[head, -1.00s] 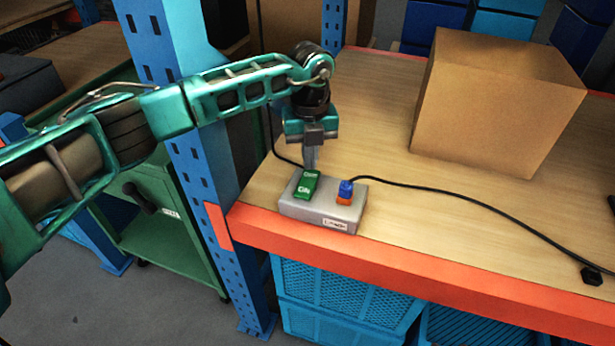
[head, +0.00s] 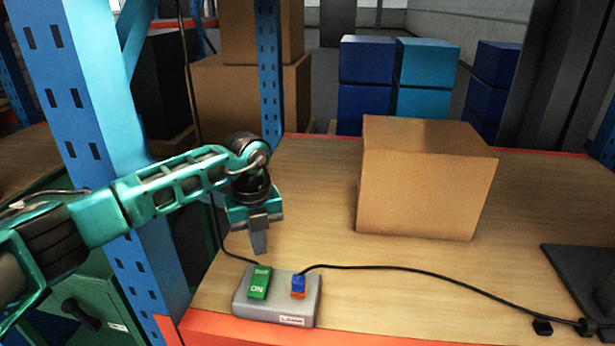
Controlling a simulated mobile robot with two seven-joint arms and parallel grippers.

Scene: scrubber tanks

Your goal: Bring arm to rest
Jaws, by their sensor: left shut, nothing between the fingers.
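My left arm comes in from the left over the bench, past a blue upright. My left gripper (head: 260,245) points down with its fingers shut and nothing between them. It hangs behind and above a grey switch box (head: 277,309) and looks apart from it. The box carries a green switch (head: 259,282) marked ON and a blue and orange switch (head: 298,285). My right gripper is not in view.
A cardboard box (head: 415,195) stands on the wooden bench (head: 400,290), right of the gripper. A black cable (head: 400,268) runs right from the switch box. A blue upright (head: 110,150) stands close to my left arm. Blue bins (head: 425,65) stand behind.

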